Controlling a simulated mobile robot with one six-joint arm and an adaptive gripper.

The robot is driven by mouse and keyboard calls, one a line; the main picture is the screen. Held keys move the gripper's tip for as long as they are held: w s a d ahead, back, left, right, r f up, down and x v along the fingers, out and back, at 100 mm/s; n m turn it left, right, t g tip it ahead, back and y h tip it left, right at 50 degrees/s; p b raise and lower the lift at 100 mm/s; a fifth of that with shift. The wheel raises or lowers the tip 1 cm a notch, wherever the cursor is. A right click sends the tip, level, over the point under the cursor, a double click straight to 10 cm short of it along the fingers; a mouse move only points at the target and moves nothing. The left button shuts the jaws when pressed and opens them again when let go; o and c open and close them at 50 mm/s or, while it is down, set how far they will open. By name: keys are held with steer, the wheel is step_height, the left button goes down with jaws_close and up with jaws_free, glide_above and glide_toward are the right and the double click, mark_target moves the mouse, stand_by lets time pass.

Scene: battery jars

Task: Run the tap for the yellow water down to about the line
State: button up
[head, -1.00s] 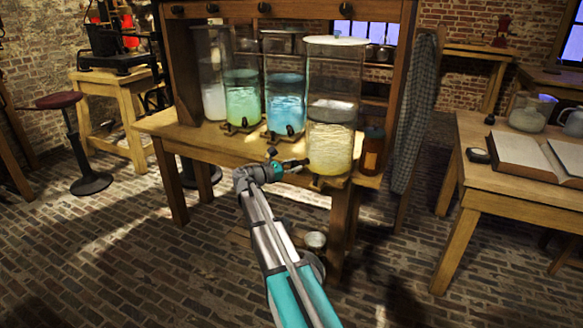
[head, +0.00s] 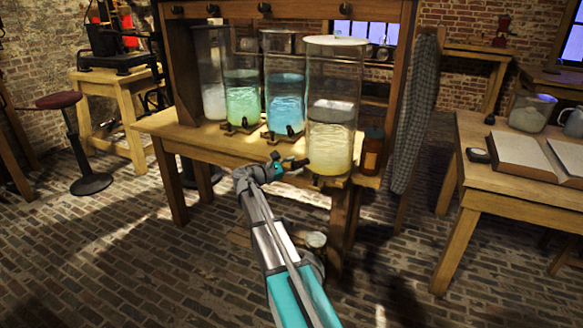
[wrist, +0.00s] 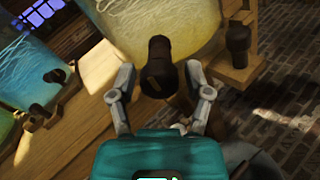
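The tall glass jar of yellow water (head: 331,145) stands at the right front of the bench, with pale yellow water in its lower part and a greyish band above it. I cannot make out a line on the glass. The jar's dark tap (wrist: 160,62) shows in the wrist view at its base. My gripper (head: 303,163) is at the jar's lower front. In the wrist view its two fingers (wrist: 160,88) stand apart on either side of the tap, with narrow gaps seeming to show between them and it.
Jars of blue (head: 285,98) and green (head: 243,103) water stand to the left on the bench (head: 205,140). A brown bottle (head: 372,155) is close to the yellow jar's right. A small bowl (head: 315,240) shows below the bench. A dark knob-like piece (wrist: 238,45) stands right of the tap.

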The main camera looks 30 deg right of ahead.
steer(key=o, duration=0.3)
steer(key=shift+s+a, duration=0.15)
steer(key=shift+a, duration=2.35)
